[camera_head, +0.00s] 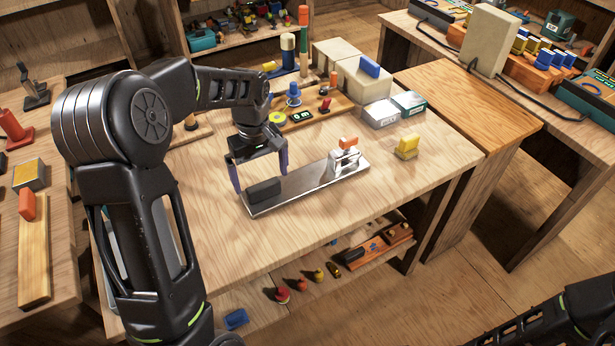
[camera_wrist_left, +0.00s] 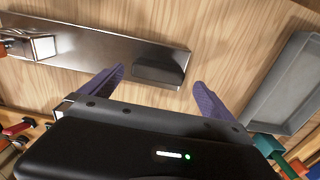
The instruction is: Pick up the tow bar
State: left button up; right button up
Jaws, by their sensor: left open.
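The likely tow bar is a long flat silver metal bar (camera_head: 305,188) lying on the wooden table. A black block (camera_head: 263,190) sits on its near-left end, and a silver clamp with an orange top (camera_head: 345,155) is at its other end. My left gripper (camera_head: 260,180) is open, pointing down above the black block, with its purple fingers to either side. In the left wrist view the black block (camera_wrist_left: 158,73) shows between and just beyond the open fingertips (camera_wrist_left: 158,79). Nothing is held. My right gripper is out of view; only part of that arm shows at the lower right.
A yellow block (camera_head: 406,147) and small boxes (camera_head: 381,115) stand on the table's right side. A wooden board with tackle (camera_head: 325,103) lies behind the bar. A grey tray (camera_wrist_left: 262,100) is at the right in the wrist view. Table in front of the bar is clear.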

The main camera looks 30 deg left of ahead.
aim_at(263, 184)
pick_arm(q)
jog(key=shift+w+f+p, duration=0.15)
jog(key=shift+f+p, duration=0.5)
jog(key=shift+f, duration=1.95)
jog(key=c, duration=1.8)
